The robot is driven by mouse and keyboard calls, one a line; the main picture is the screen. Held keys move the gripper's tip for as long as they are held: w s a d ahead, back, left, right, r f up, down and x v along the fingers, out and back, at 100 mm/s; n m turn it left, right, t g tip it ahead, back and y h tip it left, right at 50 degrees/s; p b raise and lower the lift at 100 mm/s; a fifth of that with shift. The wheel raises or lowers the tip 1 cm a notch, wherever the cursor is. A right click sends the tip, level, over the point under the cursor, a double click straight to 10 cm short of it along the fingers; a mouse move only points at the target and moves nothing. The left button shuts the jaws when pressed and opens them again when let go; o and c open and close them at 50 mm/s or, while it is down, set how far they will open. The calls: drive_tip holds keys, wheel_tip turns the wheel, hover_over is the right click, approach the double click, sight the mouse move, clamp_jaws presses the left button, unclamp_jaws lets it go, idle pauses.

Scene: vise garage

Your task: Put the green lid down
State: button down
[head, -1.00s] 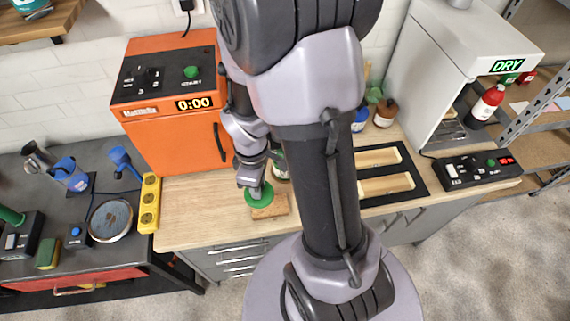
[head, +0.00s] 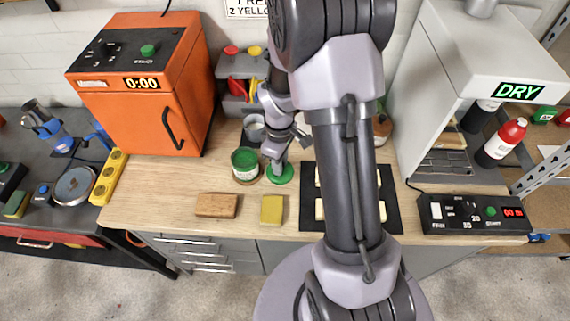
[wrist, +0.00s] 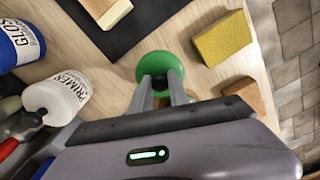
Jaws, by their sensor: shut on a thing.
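The green lid (head: 281,175) is a round disc at the lower end of my gripper (head: 279,161), over the wooden bench top. In the wrist view the lid (wrist: 158,66) shows beyond the two fingertips (wrist: 161,86), which are shut on its middle. I cannot tell whether the lid touches the bench or hovers just above it. An open can with green contents (head: 245,163) stands just left of the lid.
A brown wooden block (head: 217,205) and a yellow sponge-like block (head: 272,209) lie near the bench's front edge. A black mat (head: 393,213) with pale bars is to the right. In the wrist view, a white primer bottle (wrist: 58,97) stands left of my fingers.

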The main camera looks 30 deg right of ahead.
drive_tip(key=shift+w+d+f, duration=0.25)
drive_tip(key=shift+w+d, duration=0.65)
drive_tip(key=shift+d, duration=0.1)
wheel_tip(320, 180, down, 4)
drive_tip(key=shift+r+b, duration=0.25)
drive_tip(key=shift+b, duration=0.65)
drive_tip(key=shift+r, duration=0.15)
drive_tip(key=c, duration=1.3)
unclamp_jaws()
drive_tip(key=shift+f, duration=0.2)
drive_tip(key=shift+o, duration=0.2)
drive_tip(key=shift+r, duration=0.15)
